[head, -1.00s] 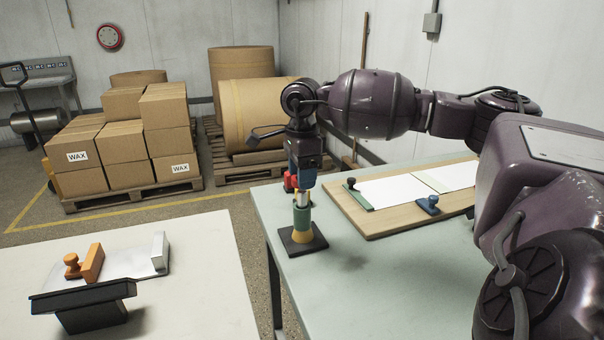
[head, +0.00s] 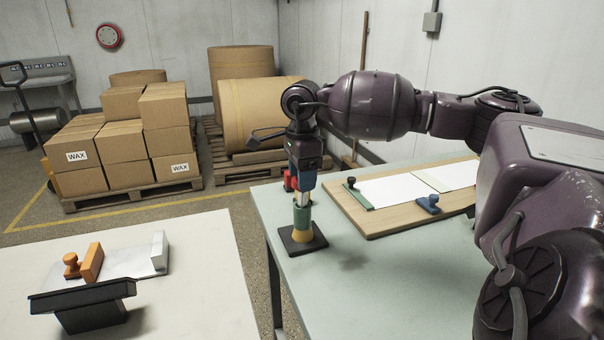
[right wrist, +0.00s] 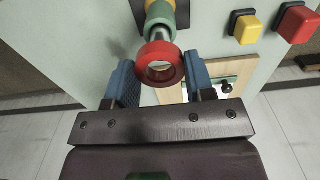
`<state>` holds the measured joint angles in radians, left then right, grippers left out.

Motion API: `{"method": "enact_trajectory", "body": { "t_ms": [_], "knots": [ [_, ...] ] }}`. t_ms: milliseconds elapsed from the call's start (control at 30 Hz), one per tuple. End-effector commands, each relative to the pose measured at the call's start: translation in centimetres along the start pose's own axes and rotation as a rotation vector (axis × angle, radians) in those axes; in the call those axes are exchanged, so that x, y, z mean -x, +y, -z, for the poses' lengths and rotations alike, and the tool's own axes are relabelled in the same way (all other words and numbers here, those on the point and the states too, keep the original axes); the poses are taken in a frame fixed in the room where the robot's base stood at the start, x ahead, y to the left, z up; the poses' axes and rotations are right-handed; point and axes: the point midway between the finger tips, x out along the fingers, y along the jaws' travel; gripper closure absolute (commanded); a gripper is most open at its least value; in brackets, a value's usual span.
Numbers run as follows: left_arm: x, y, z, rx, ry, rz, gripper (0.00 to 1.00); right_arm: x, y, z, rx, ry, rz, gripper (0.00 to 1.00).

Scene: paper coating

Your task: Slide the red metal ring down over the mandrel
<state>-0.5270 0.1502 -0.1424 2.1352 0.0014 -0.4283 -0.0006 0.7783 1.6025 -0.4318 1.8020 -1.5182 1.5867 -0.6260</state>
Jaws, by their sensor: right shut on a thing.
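The red metal ring (right wrist: 161,66) sits between the blue fingers of my right gripper (right wrist: 161,86), which also shows in the head view (head: 303,188). That gripper is shut on the ring. The mandrel (head: 301,217) stands upright on a dark square base (head: 302,239) near the table's left edge. It has a silver upper part, a green sleeve and a yellow band lower down. In the right wrist view the silver part (right wrist: 158,34) runs up to the ring's rim. I cannot tell how far it reaches into the ring.
A yellow block (right wrist: 246,28) and a red block (right wrist: 298,23) stand near the mandrel. A pale table (head: 215,260) with an orange-handled tool (head: 91,263) is at left.

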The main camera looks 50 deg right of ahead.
Motion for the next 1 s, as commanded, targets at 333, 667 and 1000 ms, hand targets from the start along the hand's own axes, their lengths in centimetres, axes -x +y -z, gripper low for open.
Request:
{"method": "enact_trajectory", "body": {
  "t_ms": [333,667,1000],
  "knots": [
    [0.0,-0.2,-0.3,-0.012,-0.005,-0.002,0.28,-0.7,0.0,0.0,0.0,0.0,0.0,0.74],
    [-0.1,-0.2,-0.5,-0.01,-0.009,-0.002,0.28,-1.4,0.0,0.0,0.0,0.0,0.001,0.74],
    [-0.2,0.0,-0.7,-0.002,-0.012,-0.002,0.28,-2.1,0.0,0.0,0.0,0.001,0.0,0.74]
  ]
}}
